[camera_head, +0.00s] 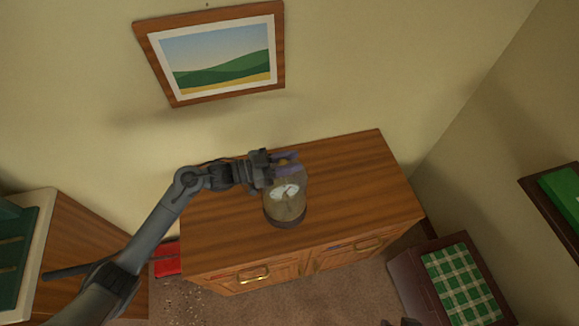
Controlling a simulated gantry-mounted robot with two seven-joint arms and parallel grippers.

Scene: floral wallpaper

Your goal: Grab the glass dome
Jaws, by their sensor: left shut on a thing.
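The glass dome (285,201) is a clear, rounded cover with pale whitish shapes inside and a dark round base (285,222) at its bottom. It is upright over the middle of the wooden cabinet top (346,195). The fingers hide part of the dome's top. I cannot tell whether the dome is lifted off its base.
A framed landscape picture (217,56) hangs on the wall behind. A red object (166,259) is beside the cabinet's left end. A chair with a green checked cushion (461,284) stands at lower right. The cabinet top is clear on both sides of the dome.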

